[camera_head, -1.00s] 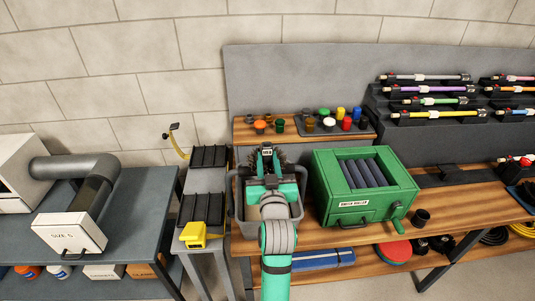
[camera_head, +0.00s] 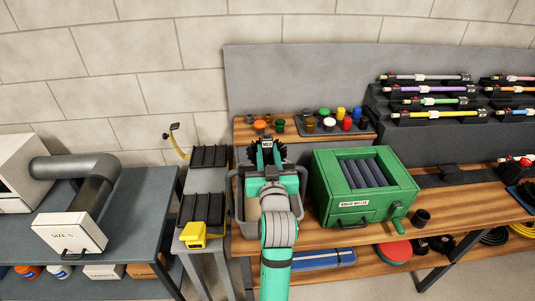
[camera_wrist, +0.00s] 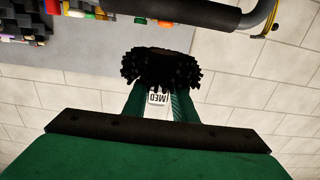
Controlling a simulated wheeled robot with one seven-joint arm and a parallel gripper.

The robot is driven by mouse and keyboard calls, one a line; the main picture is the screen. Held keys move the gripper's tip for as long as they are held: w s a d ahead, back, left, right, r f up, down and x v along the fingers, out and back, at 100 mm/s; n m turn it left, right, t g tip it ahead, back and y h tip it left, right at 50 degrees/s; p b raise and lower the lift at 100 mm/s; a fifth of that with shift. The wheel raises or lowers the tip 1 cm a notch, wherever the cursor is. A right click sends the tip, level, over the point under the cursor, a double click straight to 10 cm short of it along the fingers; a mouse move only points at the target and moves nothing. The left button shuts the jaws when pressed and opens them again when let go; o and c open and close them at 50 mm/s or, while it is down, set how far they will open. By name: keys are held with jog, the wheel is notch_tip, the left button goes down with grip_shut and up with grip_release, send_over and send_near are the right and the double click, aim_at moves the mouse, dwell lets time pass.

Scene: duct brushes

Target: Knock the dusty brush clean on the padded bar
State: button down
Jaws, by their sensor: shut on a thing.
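My gripper (camera_head: 268,174) is shut on a brush (camera_head: 266,152) above the grey bin, with the brush pointing away from me. The brush has a round head of black bristles and a white label reading MED. In the wrist view the brush head (camera_wrist: 160,69) stands out beyond the green fingers of my gripper (camera_wrist: 158,104). The bristles look black, with a brownish patch at the tip. A dark padded bar (camera_wrist: 190,11) with a curved grey end crosses the top of the wrist view, apart from the bristles. In the head view I cannot make the bar out clearly.
The grey bin (camera_head: 240,208) stands on the wooden bench. A green roller box (camera_head: 340,209) is close to its right, with a dark cup (camera_head: 421,216) beyond. A stand with black trays and a yellow block (camera_head: 194,234) is at left. Several small coloured caps sit behind.

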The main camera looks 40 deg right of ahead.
jog(key=s+a+r, duration=0.5)
jog(key=s+r, duration=0.1)
jog(key=s, duration=0.2)
jog(key=shift+s, duration=0.25)
dwell(0.4)
